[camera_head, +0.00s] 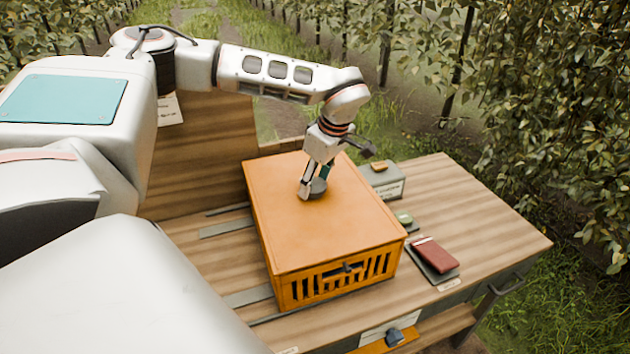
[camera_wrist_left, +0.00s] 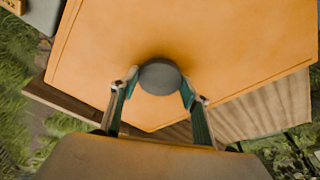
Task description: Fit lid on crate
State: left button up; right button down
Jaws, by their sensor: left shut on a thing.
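The orange crate (camera_head: 290,290) stands on the wooden table, its slatted front facing me. The flat orange lid (camera_head: 345,225) lies over the crate's top, and its edges look lined up with the crate's walls in the head view. The lid also fills much of the left wrist view (camera_wrist_left: 220,40). A round dark grey knob (camera_wrist_left: 160,76) rises from the lid. My left gripper (camera_head: 314,188) is shut on the knob, with one finger on each side of it. Whether the lid's far edge is fully seated is hard to tell. My right gripper is not in view.
A grey box (camera_head: 388,185) stands behind the crate on the right. A dark red book-like item (camera_head: 435,254) and a small green item (camera_head: 404,218) lie right of the crate. The table's right end (camera_head: 490,225) is clear. Metal strips (camera_head: 226,228) lie on the left.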

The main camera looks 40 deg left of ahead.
aim_at(325, 199)
pick_arm(q)
jog(key=shift+f, duration=0.55)
dwell(0.4)
jog(key=o, duration=1.1)
jog(key=shift+c, duration=0.2)
jog(key=v, duration=1.1)
jog(key=shift+f, duration=0.1)
